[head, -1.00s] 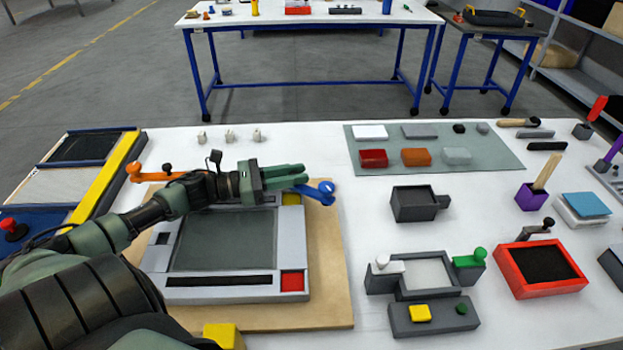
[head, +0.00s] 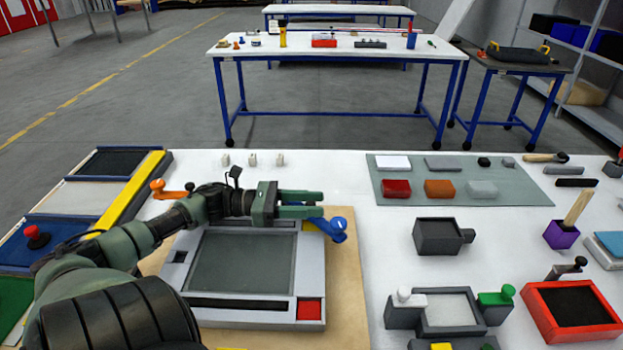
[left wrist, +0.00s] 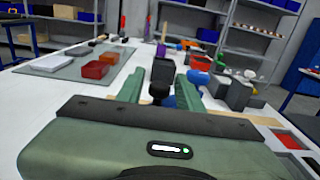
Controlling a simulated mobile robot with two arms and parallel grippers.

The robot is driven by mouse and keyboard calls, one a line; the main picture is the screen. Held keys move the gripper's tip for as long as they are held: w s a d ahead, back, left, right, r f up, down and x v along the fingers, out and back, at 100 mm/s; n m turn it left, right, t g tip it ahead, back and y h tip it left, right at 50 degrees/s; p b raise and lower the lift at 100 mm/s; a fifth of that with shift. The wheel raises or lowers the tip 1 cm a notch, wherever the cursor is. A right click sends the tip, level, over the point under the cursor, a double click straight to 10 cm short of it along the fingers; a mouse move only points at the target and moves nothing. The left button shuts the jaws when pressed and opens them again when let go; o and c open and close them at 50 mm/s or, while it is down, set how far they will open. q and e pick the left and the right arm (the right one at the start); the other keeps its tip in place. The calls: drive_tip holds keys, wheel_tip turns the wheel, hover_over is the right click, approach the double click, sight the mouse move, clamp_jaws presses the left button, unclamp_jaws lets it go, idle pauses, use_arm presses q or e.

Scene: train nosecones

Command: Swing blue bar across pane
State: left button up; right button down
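The grey-green pane (head: 240,262) lies in a light grey frame (head: 255,317) on a tan board. The blue bar (head: 318,221), with a round blue knob (head: 338,231), is at the frame's far right corner. Its other end is hidden under my left gripper (head: 318,204). That gripper is low over the frame's far edge, pointing right, its fingers apart. In the left wrist view a bit of blue shows between the fingers (left wrist: 160,92), and the blue knob (left wrist: 198,78) shows just right of the right finger. I cannot tell whether they touch the bar. My right gripper is out of view.
A dark grey box (head: 436,237) stands to the right. Several small pegs (head: 252,160) stand behind. A yellow-edged tray (head: 125,200) is at left.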

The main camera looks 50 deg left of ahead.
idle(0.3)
use_arm(q)
drive_tip(key=shift+s+a+f, duration=0.1)
drive_tip(key=shift+s+a, duration=0.15)
drive_tip(key=shift+a, duration=0.05)
drive_tip(key=b+v, duration=0.1)
drive_tip(key=v, duration=0.6)
